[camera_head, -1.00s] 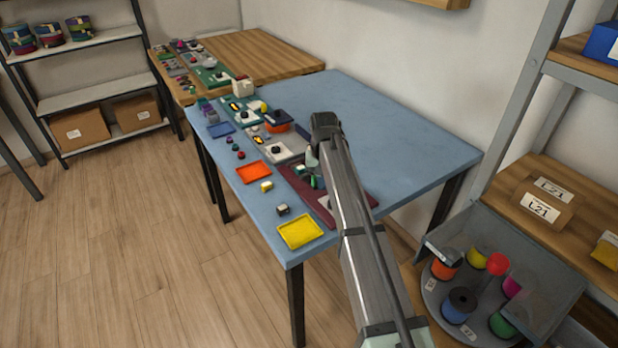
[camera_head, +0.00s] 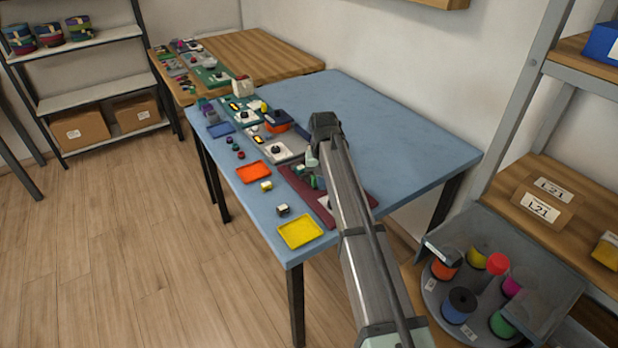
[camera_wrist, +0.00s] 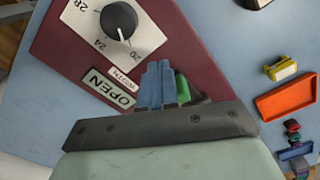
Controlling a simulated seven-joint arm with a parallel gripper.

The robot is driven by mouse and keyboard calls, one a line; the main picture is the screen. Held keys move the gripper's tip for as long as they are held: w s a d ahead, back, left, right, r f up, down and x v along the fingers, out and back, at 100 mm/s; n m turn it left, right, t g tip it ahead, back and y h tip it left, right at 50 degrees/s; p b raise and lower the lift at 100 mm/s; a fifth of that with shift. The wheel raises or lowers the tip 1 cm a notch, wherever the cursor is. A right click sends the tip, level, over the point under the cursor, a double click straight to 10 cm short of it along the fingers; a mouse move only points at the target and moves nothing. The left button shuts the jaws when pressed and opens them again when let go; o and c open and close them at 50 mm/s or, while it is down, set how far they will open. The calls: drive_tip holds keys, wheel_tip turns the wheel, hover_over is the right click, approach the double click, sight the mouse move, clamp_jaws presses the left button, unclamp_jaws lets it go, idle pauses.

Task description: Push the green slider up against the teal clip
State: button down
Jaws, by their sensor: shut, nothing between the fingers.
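My gripper (camera_wrist: 159,84) shows two blue fingers pressed together, shut and empty, low over the maroon board (camera_wrist: 72,47). The green slider (camera_wrist: 183,90) is a small green piece just right of the fingers in the wrist view, partly hidden by them and by the dark gripper bar. Whether the fingers touch it I cannot tell. In the head view, a small green piece (camera_head: 320,183) shows on the maroon board beside my gripper, partly behind my arm. I cannot make out the teal clip for certain in either view.
The board carries a black dial (camera_wrist: 118,20) and an OPEN label (camera_wrist: 108,88). An orange tray (camera_wrist: 286,97) and a yellow block (camera_wrist: 281,68) lie beyond its edge. A yellow tray (camera_head: 300,232) lies at the table's near corner. The right side of the blue table (camera_head: 400,125) is clear.

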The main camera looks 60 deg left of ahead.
drive_tip(key=shift+a, duration=0.4)
drive_tip(key=shift+a, duration=1.1)
drive_tip(key=shift+d, duration=0.6)
wheel_tip(320, 180, up, 11)
idle(0.9)
drive_tip(key=shift+s, duration=0.1)
idle(0.4)
